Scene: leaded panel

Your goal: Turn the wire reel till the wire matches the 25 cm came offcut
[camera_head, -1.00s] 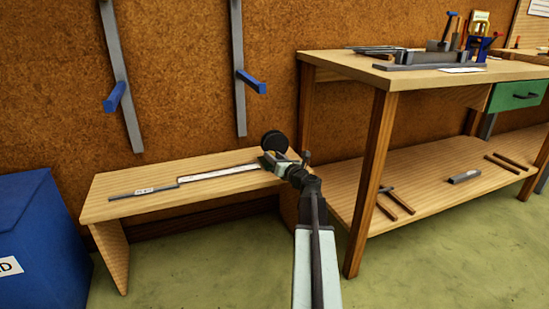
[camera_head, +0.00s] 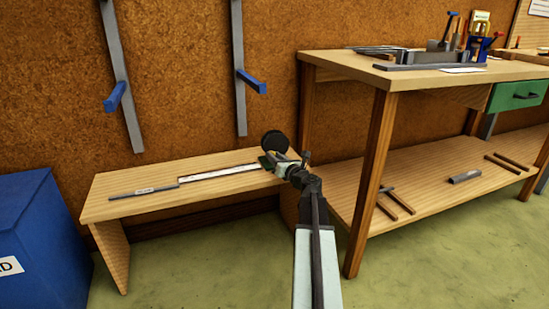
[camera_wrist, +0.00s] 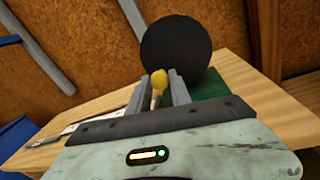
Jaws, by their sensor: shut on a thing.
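The wire reel shows as a black disc (camera_head: 274,142) at the right end of the low wooden bench. In the wrist view the reel (camera_wrist: 176,48) stands just beyond my fingers, above a green base (camera_wrist: 208,113). My gripper (camera_wrist: 159,88) is shut on a small yellow-topped handle (camera_wrist: 158,80) in front of the disc. In the head view my gripper (camera_head: 281,165) is at the reel. A pale strip (camera_head: 220,172) runs left from the reel. The label and the wire itself are too small to tell.
The low bench (camera_head: 110,208) is otherwise clear. A blue bin (camera_head: 40,240) stands at left. A taller workbench (camera_head: 340,62) with tools on top and bars on its lower shelf stands at right. Blue-tipped brackets (camera_head: 251,82) stick out from the wall.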

